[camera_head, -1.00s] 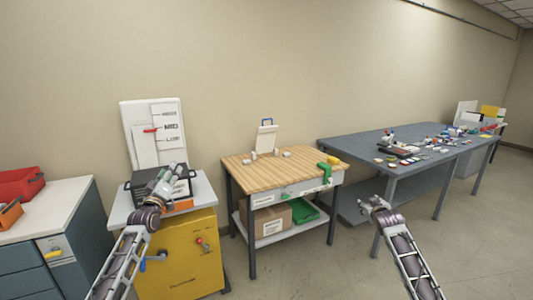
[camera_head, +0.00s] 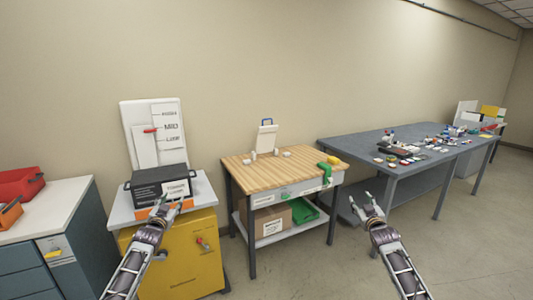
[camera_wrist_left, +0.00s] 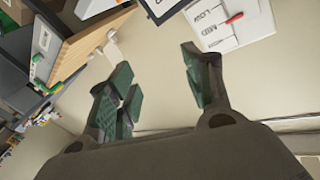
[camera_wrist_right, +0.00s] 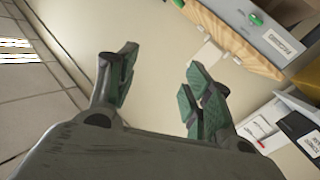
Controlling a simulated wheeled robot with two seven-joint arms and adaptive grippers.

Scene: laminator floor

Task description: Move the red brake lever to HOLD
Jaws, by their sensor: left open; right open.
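A red lever (camera_head: 150,130) sticks out of a white wall board (camera_head: 140,110) with printed marks, beside the MID mark; it also shows in the left wrist view (camera_wrist_left: 234,18). A small red-knobbed part (camera_head: 200,241) is on the front of the yellow cabinet (camera_head: 180,272). No HOLD mark is readable, so I cannot tell which is the brake lever. My left gripper (camera_head: 168,208) is open and empty in front of the cabinet top, apart from both red parts. My right gripper (camera_head: 366,205) is open and empty over the floor, right of the wooden bench.
A black box (camera_head: 155,187) with a white label stands on the cabinet top. A wooden bench (camera_head: 270,168) is in the middle and a grey table (camera_head: 350,148) with many small items at the right. Floor between is clear.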

